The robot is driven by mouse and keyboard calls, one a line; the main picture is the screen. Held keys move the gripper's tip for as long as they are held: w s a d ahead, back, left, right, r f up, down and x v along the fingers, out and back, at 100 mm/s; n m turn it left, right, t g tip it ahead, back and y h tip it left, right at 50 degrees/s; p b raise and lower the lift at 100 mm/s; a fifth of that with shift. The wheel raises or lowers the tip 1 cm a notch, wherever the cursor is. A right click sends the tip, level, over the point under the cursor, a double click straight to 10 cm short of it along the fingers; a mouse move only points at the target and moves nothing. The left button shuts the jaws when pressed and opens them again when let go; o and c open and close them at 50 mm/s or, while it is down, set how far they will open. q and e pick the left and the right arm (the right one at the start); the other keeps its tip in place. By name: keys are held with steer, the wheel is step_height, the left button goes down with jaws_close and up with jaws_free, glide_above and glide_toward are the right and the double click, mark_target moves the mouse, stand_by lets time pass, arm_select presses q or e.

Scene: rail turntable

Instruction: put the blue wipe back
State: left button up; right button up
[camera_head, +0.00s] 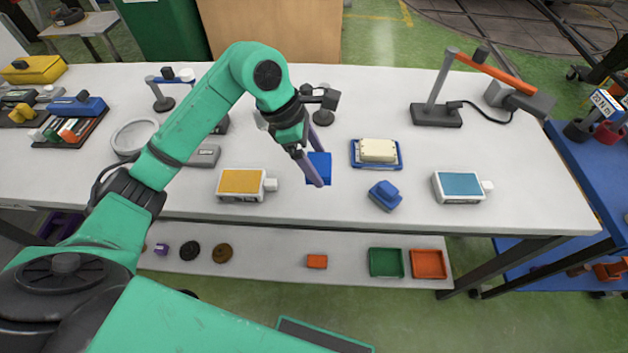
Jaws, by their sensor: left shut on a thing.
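The blue wipe (319,168) is a flat, square-looking blue piece. My left gripper (319,176) comes down from the upper left and is shut on it, with one purple-grey finger in front and the other behind. The wipe is over the middle of the white table; I cannot tell whether it touches the top. A blue tray (398,164) holding a cream stack (377,150) lies to its right. A small blue block-shaped thing (384,195) lies nearer the front edge. My right gripper is not in view.
An orange-labelled bottle (241,183) lies left of the gripper and a blue-labelled one (459,187) at the right. A stand with an orange arm (436,110) rises at the back right. The white table (525,180) has free room at its right end.

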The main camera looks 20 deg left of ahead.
mark_target(322, 193)
arm_select(q)
step_height(322, 193, down, 8)
steer(key=shift+r+p, duration=0.15)
steer(key=shift+p, duration=0.4)
steer(key=shift+f+b, duration=0.3)
steer(key=shift+b, duration=0.05)
steer(key=o, duration=0.9)
steer(key=shift+r, duration=0.4)
steer(key=b+v, duration=0.2)
steer(key=v, duration=0.9)
steer(key=shift+a+r, duration=0.15)
steer(key=shift+r, duration=0.25)
